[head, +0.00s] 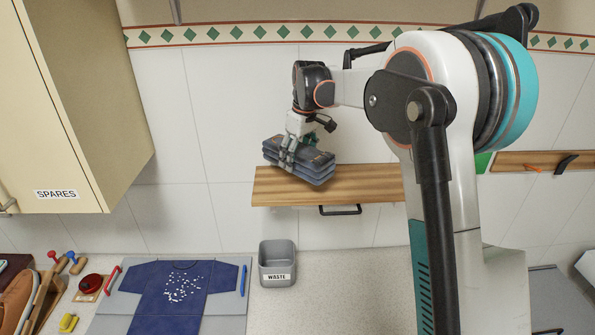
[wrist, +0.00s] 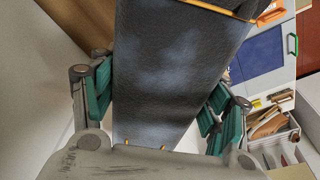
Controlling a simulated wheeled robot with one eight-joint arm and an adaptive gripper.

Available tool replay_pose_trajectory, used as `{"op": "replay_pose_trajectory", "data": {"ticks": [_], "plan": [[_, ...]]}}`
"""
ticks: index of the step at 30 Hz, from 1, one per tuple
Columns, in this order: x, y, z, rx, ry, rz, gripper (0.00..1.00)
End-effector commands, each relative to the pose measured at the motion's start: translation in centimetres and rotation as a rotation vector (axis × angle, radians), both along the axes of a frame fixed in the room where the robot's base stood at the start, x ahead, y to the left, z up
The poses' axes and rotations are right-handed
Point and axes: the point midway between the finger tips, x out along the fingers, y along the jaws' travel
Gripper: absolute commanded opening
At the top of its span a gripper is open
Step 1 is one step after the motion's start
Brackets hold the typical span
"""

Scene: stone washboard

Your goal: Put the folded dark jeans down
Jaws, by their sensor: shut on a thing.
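The folded dark jeans (head: 312,160) are a thick blue-grey stack in the head view, at the wooden shelf (head: 350,190) on the tiled wall. My gripper (head: 288,152) is shut on the jeans from above, on their left part. The stack looks slightly tilted. Whether its underside touches the shelf or hangs just above it, I cannot tell. In the wrist view the jeans (wrist: 175,75) fill the middle, between the green finger pads of my gripper (wrist: 160,105). Their far side is hidden.
A grey bin marked WASTE (head: 277,265) stands on the counter below the shelf. A blue T-shirt (head: 180,293) lies on a grey board to its left. A cabinet marked SPARES (head: 100,110) juts out at left. The shelf right of the jeans is bare.

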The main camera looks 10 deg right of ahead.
Motion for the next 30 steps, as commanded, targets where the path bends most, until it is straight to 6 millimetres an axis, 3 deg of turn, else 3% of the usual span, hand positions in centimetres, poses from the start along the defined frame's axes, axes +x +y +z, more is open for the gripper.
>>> {"op": "replay_pose_trajectory", "data": {"ticks": [1, 4, 18, 30], "plan": [[0.9, -0.2, 0.2, 0.0, 0.0, -0.001, 0.26], [0.6, -0.1, -1.7, 0.0, 0.0, 0.0, 0.26], [0.6, -0.1, -6.3, 0.0, 0.0, 0.0, 0.26], [0.9, -0.2, -7.1, 0.0, 0.0, 0.0, 0.26]]}}
